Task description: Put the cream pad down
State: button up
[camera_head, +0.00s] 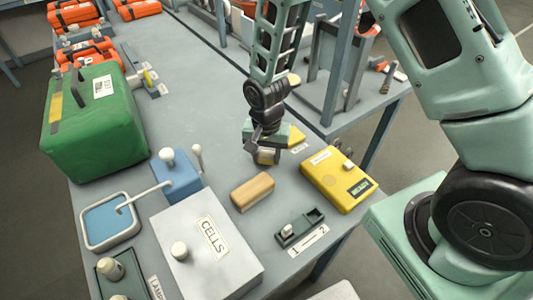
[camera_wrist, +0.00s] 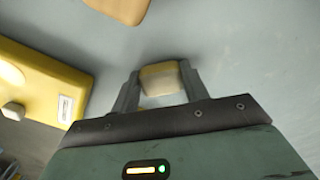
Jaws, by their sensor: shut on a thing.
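My gripper (camera_head: 264,150) is shut on the cream pad (camera_head: 267,157), low over the grey bench. In the wrist view the cream pad (camera_wrist: 160,82) sits between the two fingers of my gripper (camera_wrist: 160,92), with a yellowish far side and a paler near side. The hand hides part of the pad in the head view. I cannot tell whether the pad touches the bench top (camera_head: 205,90).
A tan block (camera_head: 252,191) lies just in front of the gripper. A yellow box (camera_head: 338,180) is to the right, a white CELLS box (camera_head: 206,245) in front, a blue block (camera_head: 177,180) and green case (camera_head: 95,125) left. Bench behind the gripper's left is clear.

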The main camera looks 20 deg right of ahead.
aim_at(266, 155)
jog(key=shift+f, duration=0.2)
jog(key=o, duration=1)
jog(key=shift+c, duration=0.2)
notch_tip(266, 155, up, 12)
jog(key=b, duration=0.2)
jog(key=s+a+r+n, duration=0.3)
jog(key=s+n, duration=0.4)
jog(key=s, duration=0.3)
jog(key=s+a+r+n, duration=0.3)
jog(key=s+r+n, duration=0.2)
jog(key=s, duration=0.6)
jog(key=n, duration=0.2)
jog(key=shift+a+r+n+y, duration=0.15)
jog(key=shift+r+n+y, duration=0.05)
jog(key=shift+n+y, duration=0.1)
